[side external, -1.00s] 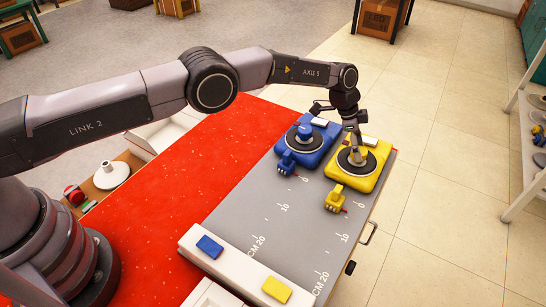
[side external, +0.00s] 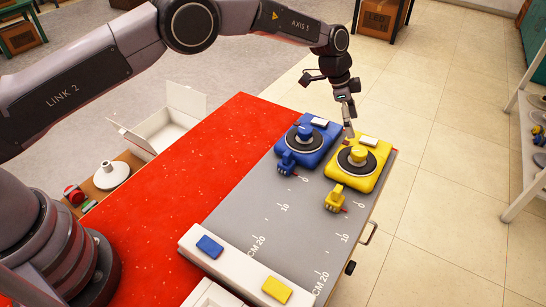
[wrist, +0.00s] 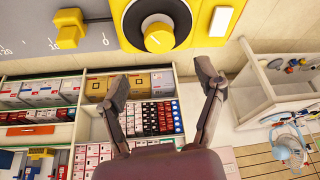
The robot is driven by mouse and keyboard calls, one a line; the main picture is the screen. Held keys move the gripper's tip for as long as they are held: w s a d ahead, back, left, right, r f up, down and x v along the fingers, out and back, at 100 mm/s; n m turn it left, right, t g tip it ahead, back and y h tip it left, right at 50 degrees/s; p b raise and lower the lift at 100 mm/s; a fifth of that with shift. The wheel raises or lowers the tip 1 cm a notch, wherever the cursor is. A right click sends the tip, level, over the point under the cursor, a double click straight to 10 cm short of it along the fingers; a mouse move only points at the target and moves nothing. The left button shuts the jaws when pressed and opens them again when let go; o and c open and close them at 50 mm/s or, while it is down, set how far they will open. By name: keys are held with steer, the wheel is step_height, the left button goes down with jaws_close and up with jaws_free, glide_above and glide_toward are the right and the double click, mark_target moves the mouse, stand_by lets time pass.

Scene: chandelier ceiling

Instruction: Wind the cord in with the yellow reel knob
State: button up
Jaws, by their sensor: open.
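The yellow reel (side external: 359,163) sits at the far right of the grey board, with its round yellow knob (side external: 358,153) on a dark disc. The yellow cord end piece (side external: 336,198) lies close in front of the reel, by the 0 end of the scale. My gripper (side external: 348,125) is above and behind the knob, apart from it. In the wrist view my gripper (wrist: 162,88) has its fingers spread and nothing between them.
A blue reel (side external: 305,143) with its own knob and end piece (side external: 287,162) stands left of the yellow one. A white strip with a blue block (side external: 210,246) and a yellow block (side external: 276,289) crosses the near end. The grey board (side external: 270,215) between is clear.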

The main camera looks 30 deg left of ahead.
steer(key=v, duration=0.4)
steer(key=n+t+y, duration=0.1)
steer(key=n+t, duration=0.2)
steer(key=n, duration=0.1)
glide_toward(357, 151)
steer(key=f, duration=0.1)
steer(key=w+a+f, duration=0.2)
steer(key=shift+w+f, duration=0.25)
steer(key=shift+f, duration=0.15)
steer(key=f+t, duration=0.1)
steer(key=s+f+n+t, duration=0.1)
steer(key=t, duration=0.1)
steer(key=shift+s+a+f+n, duration=0.1)
steer(key=shift+s+a+n, duration=0.15)
steer(key=shift+s+n, duration=0.1)
steer(key=s+r+n+t+h, duration=0.25)
steer(key=s+t, duration=0.25)
steer(key=s, duration=0.3)
steer(key=shift+n+h, duration=0.25)
steer(key=shift+n, duration=0.15)
steer(key=x, duration=1.3)
steer(key=shift+a+f, duration=0.1)
steer(key=shift+f, duration=0.25)
